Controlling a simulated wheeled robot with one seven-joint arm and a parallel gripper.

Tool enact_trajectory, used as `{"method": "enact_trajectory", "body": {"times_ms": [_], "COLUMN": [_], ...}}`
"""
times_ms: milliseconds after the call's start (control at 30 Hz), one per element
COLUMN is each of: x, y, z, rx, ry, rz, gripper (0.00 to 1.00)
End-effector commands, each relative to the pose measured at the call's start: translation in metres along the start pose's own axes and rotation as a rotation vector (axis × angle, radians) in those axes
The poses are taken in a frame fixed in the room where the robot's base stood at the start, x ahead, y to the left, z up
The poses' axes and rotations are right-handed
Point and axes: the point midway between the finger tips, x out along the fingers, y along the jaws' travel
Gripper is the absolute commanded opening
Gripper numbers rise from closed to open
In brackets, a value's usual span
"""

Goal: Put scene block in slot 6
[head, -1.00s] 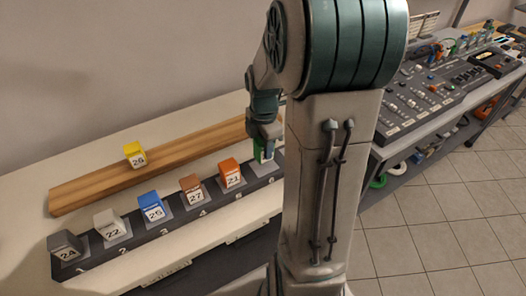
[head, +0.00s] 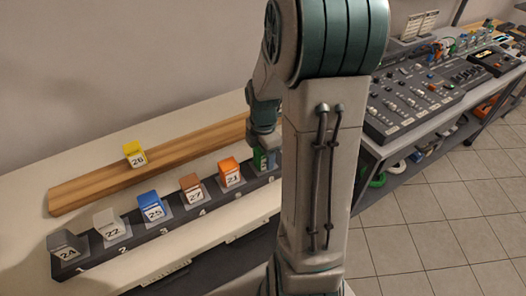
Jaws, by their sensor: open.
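A green block (head: 257,159) is at the right end of the dark numbered slot strip (head: 215,205), where slot 6 would be. My arm partly covers it, and I cannot tell whether it is fully seated. My gripper (head: 265,147) points down right at this block; its fingers are mostly hidden, and it is open. In the strip stand a grey block 24 (head: 66,246) in slot 1, a white block 22 (head: 108,224), a blue block 25 (head: 151,207), a brown block 27 (head: 191,188) and an orange block 21 (head: 230,172). The word labels are too small to read.
A yellow block 26 (head: 135,154) stands on the wooden rail (head: 85,190) behind the strip. The pale table (head: 110,133) is otherwise clear there. A mixing console (head: 430,95) sits on a desk at the right. Tiled floor (head: 430,220) is open at the lower right.

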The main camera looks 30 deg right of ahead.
Motion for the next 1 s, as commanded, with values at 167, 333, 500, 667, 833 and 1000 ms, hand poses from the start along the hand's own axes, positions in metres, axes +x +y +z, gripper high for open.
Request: {"method": "enact_trajectory", "body": {"times_ms": [167, 333, 500, 667, 833, 1000], "x": [-0.012, -0.046, -0.083, -0.109, -0.122, -0.131], "y": [0.001, 0.001, 0.001, 0.001, 0.0, -0.01], "z": [0.0, 0.001, 0.001, 0.0, -0.001, -0.017], "rx": [0.001, 0.0, 0.001, 0.0, 0.007, 0.139], "ry": [-0.001, -0.003, -0.003, -0.001, -0.002, -0.014], "rz": [0.003, 0.006, 0.006, 0.003, 0.003, 0.024], "gripper": [0.58, 0.58, 0.58, 0.58, 0.58, 0.58]}}
